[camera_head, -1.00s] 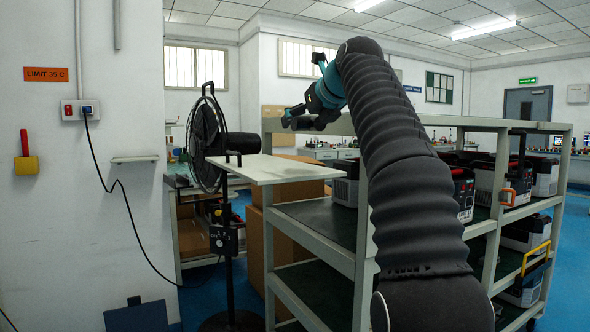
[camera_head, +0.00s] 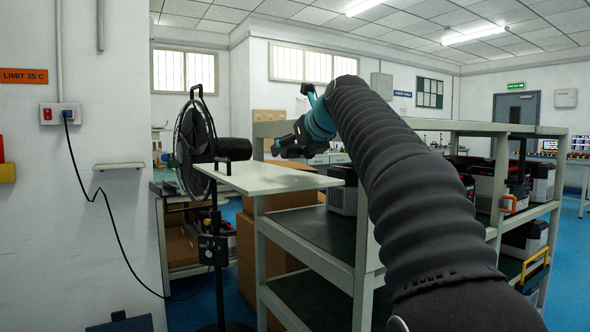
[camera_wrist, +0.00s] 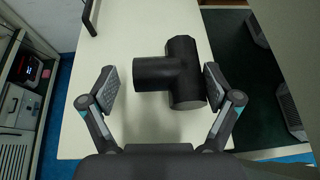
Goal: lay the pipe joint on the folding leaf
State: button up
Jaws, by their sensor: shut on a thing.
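The pipe joint (camera_wrist: 172,73) is a black T-shaped fitting in the wrist view, between the two fingers of my gripper (camera_wrist: 162,86). My gripper is shut on it. The folding leaf (camera_wrist: 75,140) is the pale flat panel below it; in the head view the leaf (camera_head: 250,180) sticks out level from the left end of the rack. My gripper (camera_head: 282,149) shows there just above the leaf's far side. The pipe joint cannot be made out in the head view, and the size of any gap beneath it is unclear.
A black stand fan (camera_head: 195,145) stands just beyond the leaf's left side. The grey-green rack (camera_head: 330,265) holds several boxy units to the right. Cardboard boxes (camera_head: 245,250) stand behind the leaf. A dark handle-like bar (camera_wrist: 90,18) is at the leaf's edge.

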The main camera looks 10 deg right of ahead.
aim_at(295, 180)
jog(key=shift+f+b, duration=0.65)
jog(key=shift+f, duration=1.6)
jog(key=shift+f, duration=0.15)
jog(key=o, duration=1.5)
jog(key=shift+r, duration=0.2)
jog(key=v, duration=1.2)
jog(key=shift+d+f, duration=0.1)
